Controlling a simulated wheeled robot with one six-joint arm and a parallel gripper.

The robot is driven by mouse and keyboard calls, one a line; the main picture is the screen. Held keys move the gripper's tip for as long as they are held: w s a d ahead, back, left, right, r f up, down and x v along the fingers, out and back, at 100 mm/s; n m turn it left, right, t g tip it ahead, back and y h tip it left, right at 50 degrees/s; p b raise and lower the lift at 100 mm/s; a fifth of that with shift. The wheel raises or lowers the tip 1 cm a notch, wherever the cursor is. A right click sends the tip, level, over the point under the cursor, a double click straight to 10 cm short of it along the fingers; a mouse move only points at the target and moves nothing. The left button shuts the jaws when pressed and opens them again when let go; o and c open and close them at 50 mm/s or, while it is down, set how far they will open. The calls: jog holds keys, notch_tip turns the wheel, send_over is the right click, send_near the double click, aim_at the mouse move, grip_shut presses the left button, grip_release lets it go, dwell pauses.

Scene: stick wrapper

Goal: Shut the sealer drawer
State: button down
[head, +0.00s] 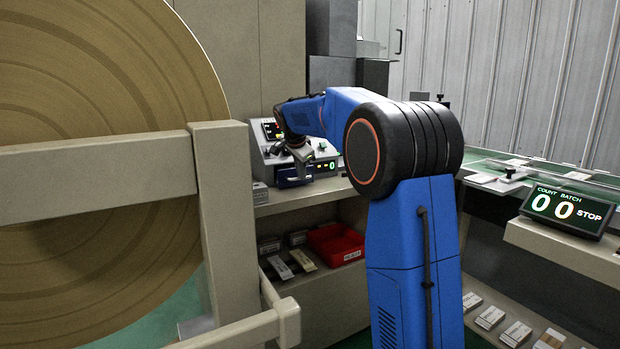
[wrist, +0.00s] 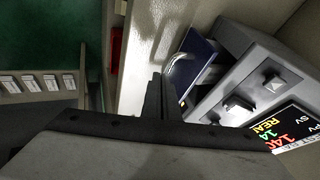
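The sealer (head: 318,160) is a pale box on a shelf behind my arm in the head view; its sloped face (wrist: 240,85) shows in the wrist view. Its drawer has a dark blue front (head: 291,179), which stands out from the box, and appears in the wrist view (wrist: 203,50) with a pale curved handle (wrist: 180,62). My gripper (wrist: 160,90) has its two fingers together, with nothing seen between them. The fingertips point at the shelf side of the drawer front, close to the handle; I cannot tell whether they touch. In the head view my wrist hides part of the sealer.
A large brown roll (head: 90,130) in a beige frame (head: 215,200) fills the left. A red bin (head: 336,243) and several small packs are on the lower shelf. A counter display (head: 566,208) stands at right. Red and green digits (wrist: 285,128) light the sealer's panel.

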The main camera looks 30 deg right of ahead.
aim_at(296, 173)
jog(key=shift+w+a, duration=0.1)
jog(key=shift+w, duration=2.3)
